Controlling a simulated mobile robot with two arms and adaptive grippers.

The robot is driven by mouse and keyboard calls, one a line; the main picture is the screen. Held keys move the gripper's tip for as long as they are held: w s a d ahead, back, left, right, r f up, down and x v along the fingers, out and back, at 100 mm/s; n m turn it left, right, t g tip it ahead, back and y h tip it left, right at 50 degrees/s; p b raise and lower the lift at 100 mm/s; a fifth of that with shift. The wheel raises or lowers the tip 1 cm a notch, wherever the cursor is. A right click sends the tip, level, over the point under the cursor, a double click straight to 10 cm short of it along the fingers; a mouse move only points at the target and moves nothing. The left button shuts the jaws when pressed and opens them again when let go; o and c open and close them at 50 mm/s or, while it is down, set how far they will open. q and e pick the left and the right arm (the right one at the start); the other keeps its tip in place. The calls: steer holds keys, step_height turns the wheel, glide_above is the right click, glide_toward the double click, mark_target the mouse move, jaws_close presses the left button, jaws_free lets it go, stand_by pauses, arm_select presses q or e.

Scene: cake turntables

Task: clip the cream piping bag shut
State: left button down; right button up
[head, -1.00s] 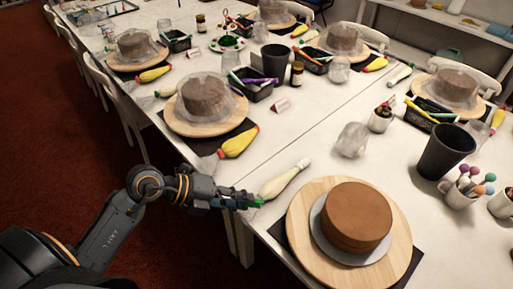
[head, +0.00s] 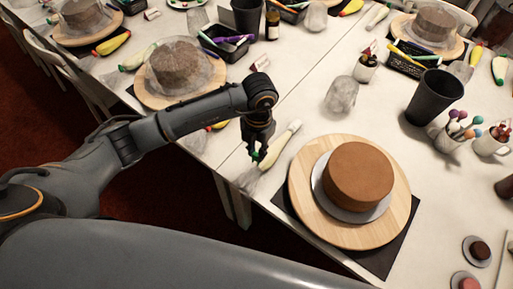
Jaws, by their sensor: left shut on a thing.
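The cream piping bag (head: 281,146) lies on the white table, left of the brown cake. Its pale nozzle points up and right, and a greyish, see-through tail (head: 247,178) spreads at its lower left end. My left gripper (head: 258,156) points down over the bag's wide end, where the cream part meets the tail. It is shut on a small green clip (head: 256,156), mostly hidden by the fingers. I cannot tell whether the clip closes around the bag. My right gripper is not in view.
A brown cake (head: 358,177) stands on a wooden turntable (head: 305,217) over a dark mat, right of the bag. A crumpled clear thing (head: 341,95) and a black cup (head: 434,97) stand behind. A covered cake (head: 180,66) is at upper left. The table's front edge is close.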

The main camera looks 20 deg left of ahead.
arm_select(q)
steer(key=shift+w+a+f, duration=0.1)
steer(key=shift+a, duration=0.1)
steer(key=shift+d+f+b, duration=0.15)
steer(key=shift+f+b, duration=0.4)
steer(key=shift+f, duration=0.15)
step_height(320, 180, down, 2)
steer(key=shift+f+b, duration=0.25)
steer(key=shift+b, duration=0.55)
steer(key=shift+f+b, duration=0.6)
steer(key=shift+f, duration=0.1)
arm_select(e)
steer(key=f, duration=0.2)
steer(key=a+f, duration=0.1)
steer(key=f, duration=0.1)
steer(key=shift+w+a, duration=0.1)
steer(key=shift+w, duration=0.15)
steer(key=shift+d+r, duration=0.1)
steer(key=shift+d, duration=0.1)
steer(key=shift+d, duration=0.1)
arm_select(q)
steer(key=shift+s+f+b, duration=0.2)
steer(key=shift+f+b, duration=0.4)
steer(key=shift+b, duration=0.1)
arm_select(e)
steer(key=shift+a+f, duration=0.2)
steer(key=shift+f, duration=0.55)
